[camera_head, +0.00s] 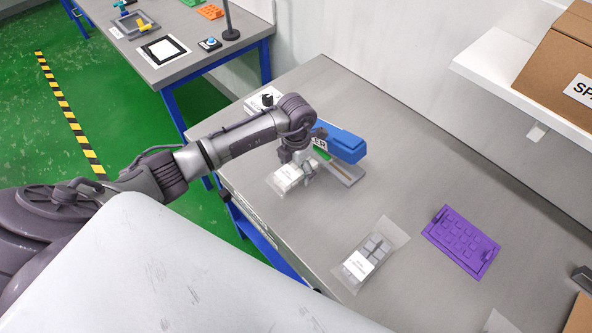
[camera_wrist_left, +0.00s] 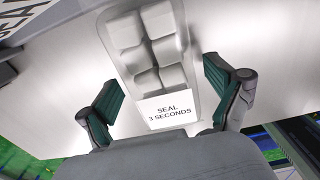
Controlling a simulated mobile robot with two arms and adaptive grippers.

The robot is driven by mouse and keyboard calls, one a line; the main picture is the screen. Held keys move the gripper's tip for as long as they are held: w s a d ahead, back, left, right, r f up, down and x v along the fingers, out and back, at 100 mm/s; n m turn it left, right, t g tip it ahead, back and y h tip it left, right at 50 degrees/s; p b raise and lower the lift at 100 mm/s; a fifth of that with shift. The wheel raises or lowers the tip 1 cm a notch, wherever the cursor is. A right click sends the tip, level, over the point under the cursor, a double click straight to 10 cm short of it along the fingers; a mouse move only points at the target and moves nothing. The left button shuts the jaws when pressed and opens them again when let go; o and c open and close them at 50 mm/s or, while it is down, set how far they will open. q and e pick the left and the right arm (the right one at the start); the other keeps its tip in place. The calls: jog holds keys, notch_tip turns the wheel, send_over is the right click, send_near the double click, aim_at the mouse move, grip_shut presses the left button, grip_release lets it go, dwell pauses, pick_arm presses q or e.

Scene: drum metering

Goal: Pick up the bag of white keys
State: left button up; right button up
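The bag of white keys (camera_head: 287,182) lies on the grey table in front of the blue sealer (camera_head: 345,146). In the left wrist view, this clear bag (camera_wrist_left: 150,50) shows several pale blocky keys and a white label (camera_wrist_left: 170,110) reading "SEAL 3 SECONDS". My left gripper (camera_head: 303,172) is over the bag and hides part of it in the head view. In the wrist view, the left gripper's green-padded fingers (camera_wrist_left: 162,85) are apart, one on each side of the bag, with gaps showing. My right gripper is not in view.
A second bag with grey keys (camera_head: 370,252) lies nearer, to the right. A purple tray (camera_head: 461,241) lies further right. A shelf (camera_head: 500,62) with a cardboard box (camera_head: 555,65) hangs on the wall. Table between sealer and purple tray is clear.

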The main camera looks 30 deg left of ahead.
pick_arm(q)
jog(key=c, duration=1.1)
